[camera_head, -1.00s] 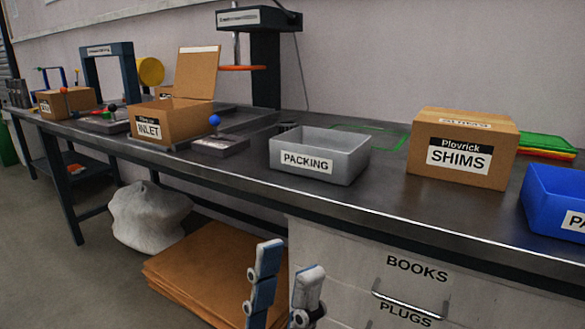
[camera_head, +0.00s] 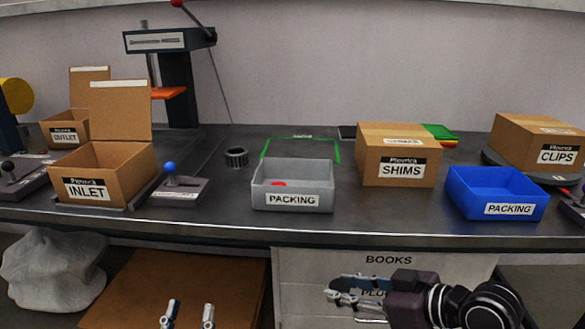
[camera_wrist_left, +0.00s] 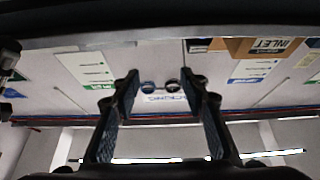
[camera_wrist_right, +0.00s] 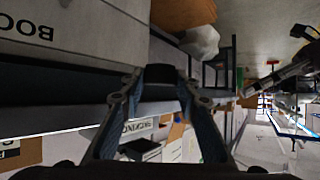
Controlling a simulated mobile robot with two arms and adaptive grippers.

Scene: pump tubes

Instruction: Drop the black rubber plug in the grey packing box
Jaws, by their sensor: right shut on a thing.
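The grey packing box (camera_head: 292,198) stands on the bench in the middle of the head view, open at the top, with a small red thing inside. My right gripper (camera_head: 334,292) is in front of the drawers, below the bench top and lower right of the grey box. In the right wrist view, it is shut on a dark thing, seemingly the black rubber plug (camera_wrist_right: 160,74), held between the fingertips. The plug is hard to make out in the head view. My left gripper (camera_head: 188,313) is open and empty at the bottom of the head view.
A blue packing box (camera_head: 497,195) stands right of the grey one. The shims box (camera_head: 398,155) is behind, between them. The inlet box (camera_head: 102,172) and a blue-knobbed device (camera_head: 178,188) are at left. The bench's front edge (camera_head: 300,234) lies between my grippers and the boxes.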

